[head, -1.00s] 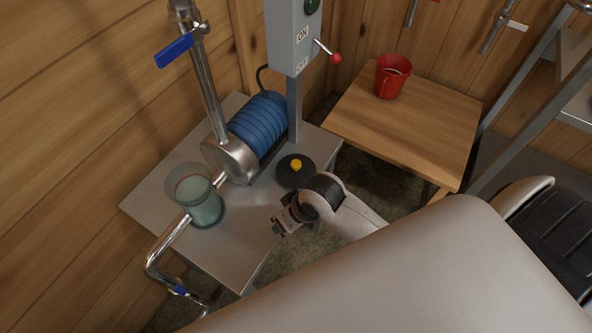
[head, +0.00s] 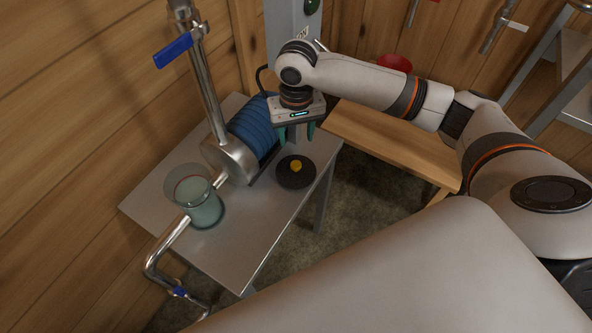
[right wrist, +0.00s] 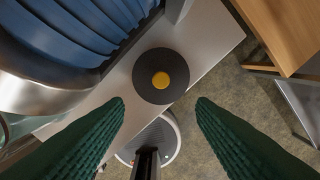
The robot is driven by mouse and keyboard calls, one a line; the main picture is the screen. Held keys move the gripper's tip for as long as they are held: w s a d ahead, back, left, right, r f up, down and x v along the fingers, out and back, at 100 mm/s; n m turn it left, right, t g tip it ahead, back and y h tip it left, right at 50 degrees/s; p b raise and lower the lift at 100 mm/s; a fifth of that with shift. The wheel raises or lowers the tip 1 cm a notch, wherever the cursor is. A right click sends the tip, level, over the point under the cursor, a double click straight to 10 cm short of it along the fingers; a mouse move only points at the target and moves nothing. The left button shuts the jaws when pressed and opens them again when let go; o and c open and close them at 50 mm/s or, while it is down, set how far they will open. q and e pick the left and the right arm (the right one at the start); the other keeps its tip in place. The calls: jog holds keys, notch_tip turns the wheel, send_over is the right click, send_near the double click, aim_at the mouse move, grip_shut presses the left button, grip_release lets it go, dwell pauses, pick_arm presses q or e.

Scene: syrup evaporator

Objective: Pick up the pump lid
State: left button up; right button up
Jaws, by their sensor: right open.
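The pump lid (head: 287,175), a dark round disc with a yellow knob (head: 296,166), lies flat on the metal table near its right edge. It also shows in the right wrist view (right wrist: 145,87), ahead of the fingertips. My right gripper (head: 297,137) is above the lid in the head view, pointing down, open and empty. Its two green fingers (right wrist: 160,108) stand apart in the right wrist view, with the lid beyond and roughly between them. My left gripper is not in view.
The blue ribbed pump motor (head: 251,128) and steel pump head (head: 230,160) stand beside the lid. A clear cup with pale liquid (head: 205,209) is at left on the metal table (head: 239,250).

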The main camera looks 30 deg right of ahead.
aim_at(296, 164)
jog(key=f, duration=1.1)
jog(key=shift+w+d+f, duration=0.1)
jog(key=shift+w+f, duration=0.15)
jog(key=shift+f, duration=0.15)
grip_shut()
